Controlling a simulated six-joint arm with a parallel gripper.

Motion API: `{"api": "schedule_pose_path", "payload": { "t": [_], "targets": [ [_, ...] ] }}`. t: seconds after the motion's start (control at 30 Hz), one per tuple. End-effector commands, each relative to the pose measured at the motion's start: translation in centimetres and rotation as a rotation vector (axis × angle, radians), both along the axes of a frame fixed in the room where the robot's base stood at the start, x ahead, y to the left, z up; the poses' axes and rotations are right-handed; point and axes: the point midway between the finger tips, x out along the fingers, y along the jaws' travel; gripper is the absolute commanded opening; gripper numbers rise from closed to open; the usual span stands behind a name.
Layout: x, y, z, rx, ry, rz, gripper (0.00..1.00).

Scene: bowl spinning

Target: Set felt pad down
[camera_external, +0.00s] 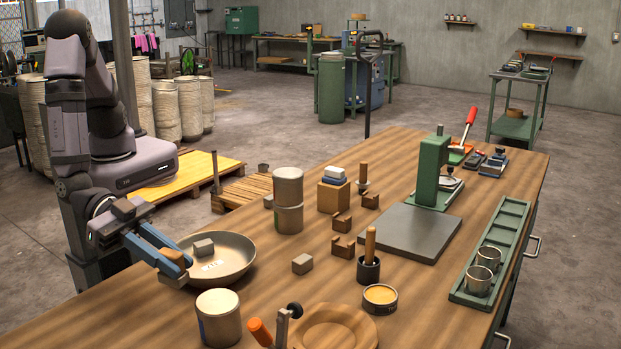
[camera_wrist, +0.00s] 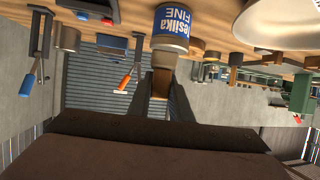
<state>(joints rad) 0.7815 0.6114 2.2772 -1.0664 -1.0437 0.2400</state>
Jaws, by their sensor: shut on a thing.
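My gripper (camera_external: 177,268) has blue fingers and is at the left rim of the wide beige bowl (camera_external: 237,262). It is shut on a small brown block (camera_external: 173,255), which I take to be the felt pad. In the wrist view, the brown block (camera_wrist: 161,82) shows between my dark fingers (camera_wrist: 160,98). A grey block (camera_external: 203,247) is seen at the bowl, behind the held block. The bowl's pale rim (camera_wrist: 270,22) shows at the upper right of the wrist view. The fingers hide part of the held block.
A can (camera_external: 219,316) stands in front of the bowl, beside an orange-handled clamp (camera_external: 262,331) and a round wooden dish (camera_external: 333,330). Another grey block (camera_external: 302,263) lies right of the bowl. Stacked cans (camera_external: 288,200) stand behind. Bare tabletop shows between them.

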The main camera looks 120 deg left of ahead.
Motion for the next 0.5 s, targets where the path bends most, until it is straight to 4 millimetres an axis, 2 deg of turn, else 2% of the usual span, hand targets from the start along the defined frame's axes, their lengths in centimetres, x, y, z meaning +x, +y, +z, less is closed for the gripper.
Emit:
{"api": "schedule_pose_path", "payload": {
  "t": [0.03,0.1,0.2,0.33,0.5],
  "targets": [
    [-1.5,-1.0,0.0,0.002,0.001,-0.043,0.00],
    [-3.1,-1.9,0.0,0.002,0.002,-0.088,0.00],
    [-4.8,-2.7,0.0,0.000,0.000,-0.135,0.00],
    [-6.0,-3.2,0.1,0.000,-0.001,-0.170,0.00],
    [-6.3,-3.4,0.0,0.000,-0.001,-0.181,0.00]
  ]
}}
